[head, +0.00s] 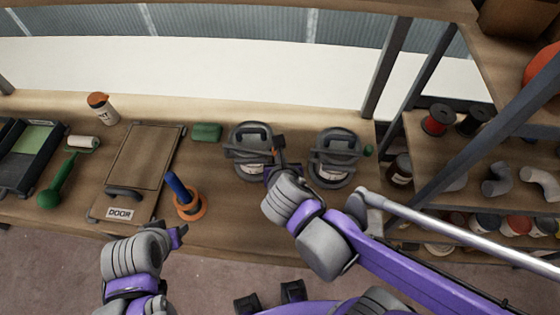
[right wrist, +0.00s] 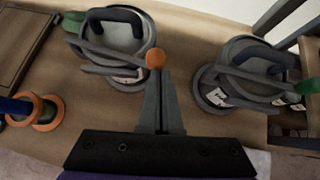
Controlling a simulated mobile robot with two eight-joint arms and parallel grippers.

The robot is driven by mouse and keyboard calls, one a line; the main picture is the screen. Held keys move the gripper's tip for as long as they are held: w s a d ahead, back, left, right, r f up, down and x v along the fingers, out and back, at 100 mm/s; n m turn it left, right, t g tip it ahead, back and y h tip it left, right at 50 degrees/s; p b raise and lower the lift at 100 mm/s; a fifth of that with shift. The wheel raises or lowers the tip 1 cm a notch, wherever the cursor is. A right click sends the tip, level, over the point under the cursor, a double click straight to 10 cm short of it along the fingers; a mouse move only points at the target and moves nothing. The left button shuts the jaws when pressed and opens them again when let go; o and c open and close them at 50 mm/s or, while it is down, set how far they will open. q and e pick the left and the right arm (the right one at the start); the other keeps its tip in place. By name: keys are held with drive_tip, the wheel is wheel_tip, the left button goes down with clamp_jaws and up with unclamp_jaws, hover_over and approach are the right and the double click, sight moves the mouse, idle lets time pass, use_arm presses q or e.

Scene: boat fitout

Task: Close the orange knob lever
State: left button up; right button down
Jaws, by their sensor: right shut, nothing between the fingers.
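The orange knob (right wrist: 155,58) sits at the end of a lever on the left round grey hatch (right wrist: 118,38). In the head view this hatch (head: 240,150) lies on the bench with a dark handle on top, and the knob (head: 279,142) shows at its right side. My right gripper (right wrist: 160,78) is shut and empty. Its fingertips are just below the knob in the picture; I cannot tell whether they touch it. In the head view the right gripper (head: 277,170) partly covers the hatch's right edge. My left gripper (head: 180,234) is low at the bench's front edge, its opening unclear.
A similar hatch (head: 335,160) with a green knob (head: 369,150) stands to the right. A blue post with orange rings (head: 188,205), a door panel (head: 140,165) and a green block (head: 207,131) lie left. A shelf rack (head: 440,175) stands at the right.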

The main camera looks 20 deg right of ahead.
use_arm(q)
drive_tip(key=shift+d+f+b, duration=0.3)
drive_tip(key=shift+d+f, duration=0.15)
drive_tip(key=shift+f, duration=0.05)
use_arm(e)
drive_tip(key=shift+w+d, duration=0.55)
drive_tip(key=shift+w, duration=0.3)
drive_tip(key=shift+w+d, duration=0.5)
drive_tip(key=shift+w, duration=0.3)
drive_tip(key=shift+w+a, duration=0.1)
